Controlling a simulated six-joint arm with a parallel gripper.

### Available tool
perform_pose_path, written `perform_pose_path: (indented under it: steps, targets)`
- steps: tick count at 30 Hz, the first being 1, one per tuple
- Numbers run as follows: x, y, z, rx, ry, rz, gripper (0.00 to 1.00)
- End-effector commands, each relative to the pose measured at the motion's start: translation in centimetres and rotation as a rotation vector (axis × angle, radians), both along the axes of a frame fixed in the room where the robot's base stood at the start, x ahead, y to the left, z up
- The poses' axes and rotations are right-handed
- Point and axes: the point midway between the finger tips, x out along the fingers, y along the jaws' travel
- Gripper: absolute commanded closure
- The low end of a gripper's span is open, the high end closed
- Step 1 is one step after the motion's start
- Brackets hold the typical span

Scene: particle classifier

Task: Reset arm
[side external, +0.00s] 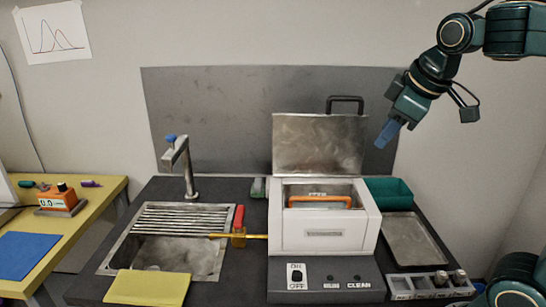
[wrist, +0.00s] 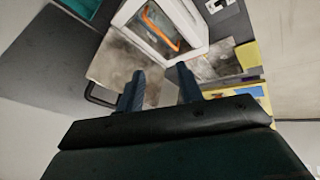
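My gripper (side external: 387,134) hangs in the air at the upper right, above and right of the classifier, pointing down and to the left. In the wrist view its two blue fingers (wrist: 160,72) stand apart with nothing between them. The white classifier box (side external: 324,233) sits on the dark bench with its metal lid (side external: 319,145) raised. An orange-handled part (side external: 319,201) lies inside the open box; it also shows in the wrist view (wrist: 160,28). The box's front panel has an ON/OFF switch (side external: 297,276).
Right of the box are a green bin (side external: 388,191), a metal tray (side external: 409,240) and a rack (side external: 430,285) with small vials. Left are a sink (side external: 165,258) with a tap (side external: 180,165), a red-and-yellow tool (side external: 238,227) and a yellow cloth (side external: 147,287). Air around my gripper is clear.

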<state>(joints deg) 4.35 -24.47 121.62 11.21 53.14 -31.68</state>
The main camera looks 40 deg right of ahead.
Motion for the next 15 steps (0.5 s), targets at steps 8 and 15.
perform_pose_path:
  steps: [8,15]
  targets:
    - [-6.7,3.8,-4.6,0.180,-0.022,-0.128,0.64]
    - [-9.8,5.4,-7.4,0.275,-0.018,-0.203,0.64]
